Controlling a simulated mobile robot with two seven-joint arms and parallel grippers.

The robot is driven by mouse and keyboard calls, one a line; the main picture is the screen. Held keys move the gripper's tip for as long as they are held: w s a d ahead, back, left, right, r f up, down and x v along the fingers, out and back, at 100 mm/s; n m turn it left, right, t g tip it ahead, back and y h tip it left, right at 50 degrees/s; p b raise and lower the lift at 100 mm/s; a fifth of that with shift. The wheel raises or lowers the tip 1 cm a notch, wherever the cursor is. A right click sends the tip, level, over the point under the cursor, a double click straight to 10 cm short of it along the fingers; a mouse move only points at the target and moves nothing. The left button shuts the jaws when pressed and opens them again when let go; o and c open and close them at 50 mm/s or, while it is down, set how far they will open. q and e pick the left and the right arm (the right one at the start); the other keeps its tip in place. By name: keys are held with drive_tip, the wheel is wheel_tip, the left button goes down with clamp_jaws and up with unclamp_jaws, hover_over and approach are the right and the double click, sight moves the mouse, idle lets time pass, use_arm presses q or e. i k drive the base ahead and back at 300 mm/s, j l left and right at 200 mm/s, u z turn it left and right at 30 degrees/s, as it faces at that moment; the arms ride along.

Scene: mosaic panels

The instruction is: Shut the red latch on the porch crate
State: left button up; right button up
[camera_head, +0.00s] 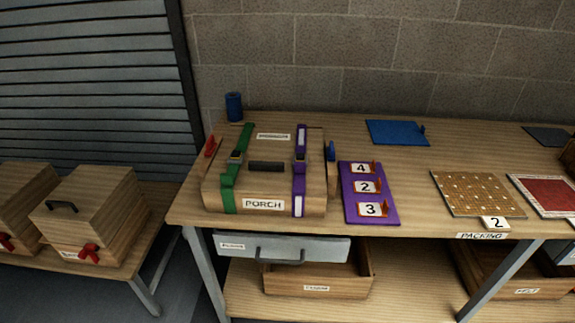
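The porch crate (225,200) is a wooden box on the left part of the workbench, with a white label reading PORCH on its front edge. A green strap (229,180) and a purple strap (299,175) run over its lid, with a dark handle (267,166) between them. The red latch (211,146) is on the crate's left side and sticks up at a slant near the lid's edge; its lower part is hard to make out. A blue latch (331,151) is on the right side. Neither of my grippers is in view.
A purple board (350,210) with numbered tags stands close to the crate's right. A blue cylinder (233,106) is behind it at the left. A blue panel (398,132) and a mosaic panel (478,193) lie farther right. Other crates (92,205) stand on a lower bench at left.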

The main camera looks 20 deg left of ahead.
sight(210, 145)
drive_tip(key=i+j, duration=0.15)
drive_tip(key=j, duration=0.2)
drive_tip(key=i+j, duration=0.15)
drive_tip(key=j, duration=0.2)
drive_tip(key=i+j, duration=0.15)
drive_tip(key=j, duration=0.25)
